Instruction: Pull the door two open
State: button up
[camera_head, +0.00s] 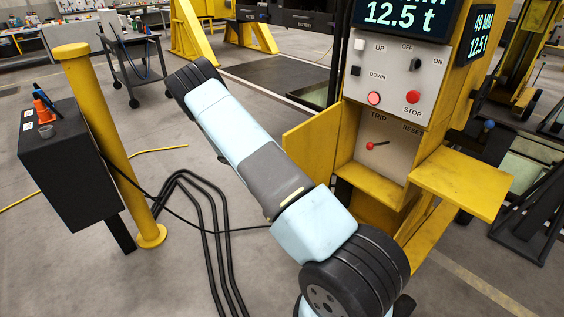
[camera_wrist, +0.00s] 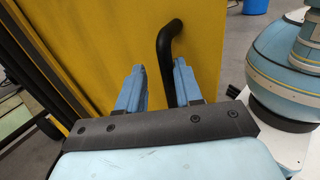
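In the wrist view, a yellow door panel (camera_wrist: 105,35) fills the middle, with a black bent bar handle (camera_wrist: 166,48) on it. My gripper (camera_wrist: 160,85) is open, its two blue fingers apart. The handle's lower part shows between the fingers, nearer the right one; I cannot tell whether either touches it. In the head view, a yellow cabinet has an open compartment with a red lever (camera_head: 376,146) marked TRIP and RESET. A yellow panel (camera_head: 308,148) stands out on its left and another (camera_head: 462,182) on its right. Which is door two is unclear. The gripper is hidden there.
Above the compartment is a control panel (camera_head: 395,82) with switches and red buttons. A yellow post (camera_head: 108,140) and dark box (camera_head: 68,165) stand left. Black cables (camera_head: 205,225) cross the floor. A cart (camera_head: 135,70) stands behind.

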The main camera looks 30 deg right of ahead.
jog(key=v, duration=1.3)
jog(key=shift+w+a, duration=0.25)
jog(key=shift+a, duration=0.05)
jog(key=s+d+r+m+t+y, duration=0.15)
jog(key=s+r+t+y, duration=0.4)
jog(key=r, duration=0.75)
jog(key=s+d+r+m+t+y, duration=0.1)
jog(key=s+r+m+t+y, duration=0.15)
jog(key=s+r, duration=0.9)
jog(key=s+a+r+m+t+y, duration=0.1)
jog(key=s+a+r+m+t, duration=0.1)
jog(key=s, duration=0.6)
jog(key=s+a+r+m+t+y, duration=0.1)
jog(key=s+r+t, duration=0.3)
jog(key=s, duration=0.4)
jog(key=s+a+r+m+t+y, duration=0.2)
jog(key=s+r, duration=0.3)
jog(key=s, duration=0.4)
jog(key=shift+a+m+t+y, duration=0.3)
jog(key=shift+a+t+y, duration=0.1)
jog(key=shift+t+y, duration=0.35)
jog(key=shift+w, duration=0.1)
